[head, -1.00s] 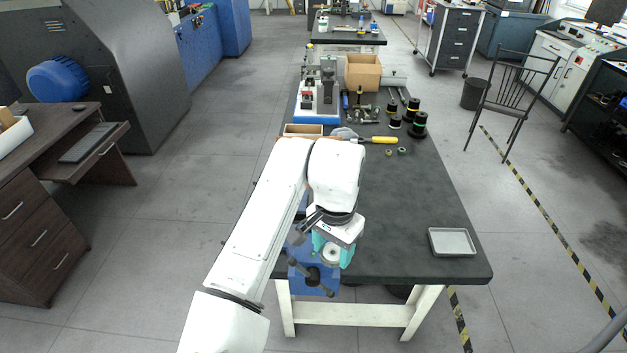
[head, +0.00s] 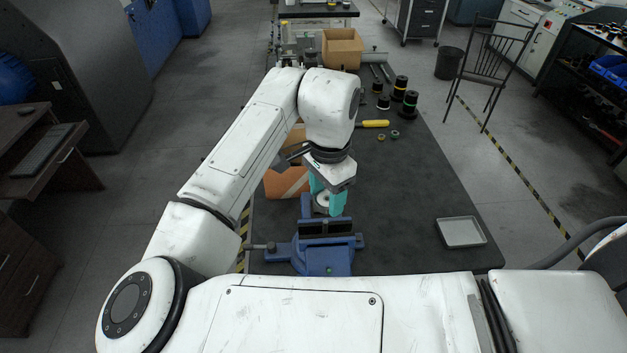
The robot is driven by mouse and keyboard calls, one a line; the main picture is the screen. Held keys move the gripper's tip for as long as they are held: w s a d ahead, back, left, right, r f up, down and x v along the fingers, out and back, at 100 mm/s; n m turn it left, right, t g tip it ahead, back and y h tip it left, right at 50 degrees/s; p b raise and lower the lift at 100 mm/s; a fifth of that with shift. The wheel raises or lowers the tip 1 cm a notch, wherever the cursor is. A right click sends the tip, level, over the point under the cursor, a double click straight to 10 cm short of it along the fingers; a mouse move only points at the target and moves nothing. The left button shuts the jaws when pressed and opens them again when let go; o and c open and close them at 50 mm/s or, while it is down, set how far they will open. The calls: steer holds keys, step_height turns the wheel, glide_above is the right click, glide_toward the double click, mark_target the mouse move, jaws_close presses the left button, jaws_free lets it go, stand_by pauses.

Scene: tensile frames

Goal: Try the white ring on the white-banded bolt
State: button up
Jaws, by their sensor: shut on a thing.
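My gripper (head: 329,202), with teal fingers, is shut on the white ring (head: 321,202). The ring is partly hidden by the fingers, just beyond the blue vise near the table's front left. The white-banded bolt (head: 383,103) looks like a short dark upright piece with a pale band, toward the back right of the table. It is well apart from my gripper. A yellow-banded bolt (head: 400,88) and a green-banded bolt (head: 410,103) stand just to its right. A yellowish ring (head: 381,138) and a green ring (head: 395,134) lie in front of them.
The blue vise (head: 325,260) stands at the table's front left. A yellow-handled tool (head: 373,124) lies near the loose rings. A grey tray (head: 461,232) is at the front right and a cardboard box (head: 342,48) at the back. The table's right middle is clear.

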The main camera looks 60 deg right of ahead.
mark_target(324, 222)
steer(key=shift+f+b, duration=1.85)
steer(key=shift+f, duration=0.65)
steer(key=shift+r+p, duration=0.1)
steer(key=shift+p, duration=0.2)
steer(key=shift+a+f, duration=0.1)
steer(key=shift+f, duration=0.45)
stand_by(0.3)
